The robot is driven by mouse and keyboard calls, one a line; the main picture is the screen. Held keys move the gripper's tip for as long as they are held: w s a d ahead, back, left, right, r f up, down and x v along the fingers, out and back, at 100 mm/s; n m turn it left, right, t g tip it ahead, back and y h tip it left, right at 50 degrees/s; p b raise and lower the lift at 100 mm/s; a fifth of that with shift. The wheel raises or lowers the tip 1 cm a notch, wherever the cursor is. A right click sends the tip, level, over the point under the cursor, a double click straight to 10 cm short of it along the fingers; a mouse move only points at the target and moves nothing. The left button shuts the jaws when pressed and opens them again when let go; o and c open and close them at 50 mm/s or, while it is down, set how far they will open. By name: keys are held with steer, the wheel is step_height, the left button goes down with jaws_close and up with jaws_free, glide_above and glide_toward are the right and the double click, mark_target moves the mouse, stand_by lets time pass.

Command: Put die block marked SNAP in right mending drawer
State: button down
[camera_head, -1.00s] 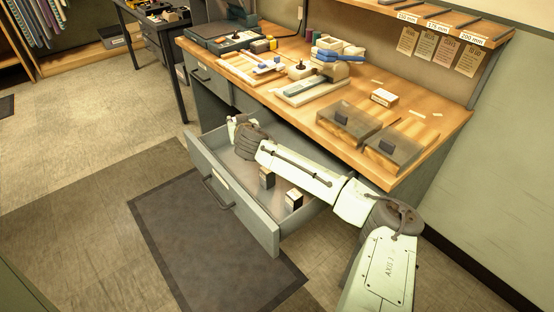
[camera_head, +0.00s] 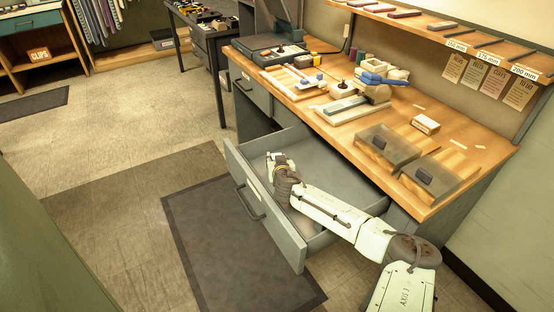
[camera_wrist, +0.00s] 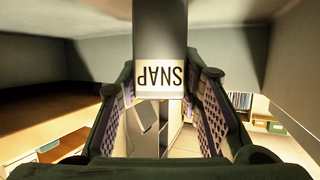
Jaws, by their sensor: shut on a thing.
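The die block marked SNAP (camera_wrist: 160,77) is dark, with a cream label that reads upside down in the wrist view. My gripper (camera_head: 272,160) is shut on it, with one finger on each side. In the head view, my gripper is at the far left end of the open grey drawer (camera_head: 274,222), within or just over it; the block cannot be made out there. The drawer is pulled out from under the right part of the bench, and my arm lies across it. I cannot tell whether the block touches the drawer floor.
A closed drawer (camera_head: 250,88) is further left. A dark mat (camera_head: 215,225) and open floor lie in front.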

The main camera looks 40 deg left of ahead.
steer(key=shift+f, duration=0.2)
steer(key=c, duration=1.1)
jaws_free()
steer(key=shift+r, duration=0.15)
steer(key=shift+r, duration=0.3)
steer(key=v, duration=0.2)
steer(key=b+v, duration=0.1)
steer(key=v, duration=0.3)
steer(key=shift+s+d+f+b, duration=0.2)
steer(key=shift+s+d+b, duration=0.1)
steer(key=shift+b, duration=0.1)
steer(key=shift+s+d+r, duration=0.2)
steer(key=shift+r, duration=0.05)
